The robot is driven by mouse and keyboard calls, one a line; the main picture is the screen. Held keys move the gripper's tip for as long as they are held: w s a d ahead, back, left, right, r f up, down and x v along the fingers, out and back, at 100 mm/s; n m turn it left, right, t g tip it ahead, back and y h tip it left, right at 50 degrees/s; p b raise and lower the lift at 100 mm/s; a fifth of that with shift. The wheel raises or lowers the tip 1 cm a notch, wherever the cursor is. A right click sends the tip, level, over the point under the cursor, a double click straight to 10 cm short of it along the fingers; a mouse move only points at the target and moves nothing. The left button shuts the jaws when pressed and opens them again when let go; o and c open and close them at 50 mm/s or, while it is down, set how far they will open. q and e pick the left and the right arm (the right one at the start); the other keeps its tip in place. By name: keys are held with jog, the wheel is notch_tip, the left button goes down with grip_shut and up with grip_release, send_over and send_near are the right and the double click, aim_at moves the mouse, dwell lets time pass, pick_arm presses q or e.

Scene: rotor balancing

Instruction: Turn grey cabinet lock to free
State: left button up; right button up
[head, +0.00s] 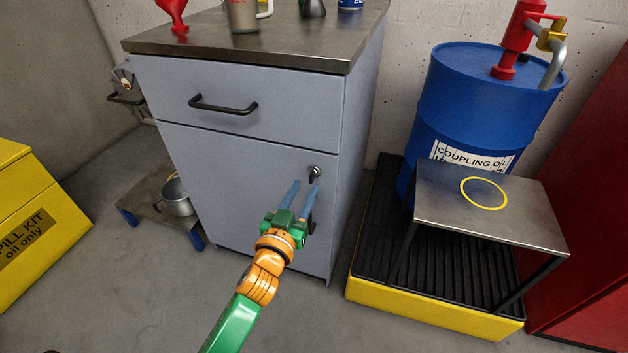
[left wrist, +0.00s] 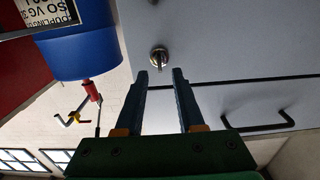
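The grey cabinet (head: 232,180) has a drawer above and a door below. Its lock (head: 314,171) is a small round metal cylinder near the door's upper right corner. My left gripper (head: 306,183) is open and empty, with its blue fingers pointing at the door just below the lock. The left wrist view is upside down; there the lock (left wrist: 159,58) lies beyond and between the two fingertips of my left gripper (left wrist: 159,74), apparently untouched. Which way the lock is turned is too small to tell. The door handle is mostly hidden behind the gripper. My right gripper is out of view.
A blue oil drum (head: 465,110) stands on a yellow-edged spill pallet (head: 430,312) at right, behind a small metal table (head: 515,220) with a yellow ring (head: 484,194). A low stand (head: 150,195) with a metal pot (head: 176,197) is at left. Floor before the cabinet is clear.

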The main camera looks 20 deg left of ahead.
aim_at(312, 177)
pick_arm(q)
jog(key=w, duration=0.4)
jog(key=shift+d+b, duration=0.1)
jog(key=shift+b, duration=0.3)
grip_shut()
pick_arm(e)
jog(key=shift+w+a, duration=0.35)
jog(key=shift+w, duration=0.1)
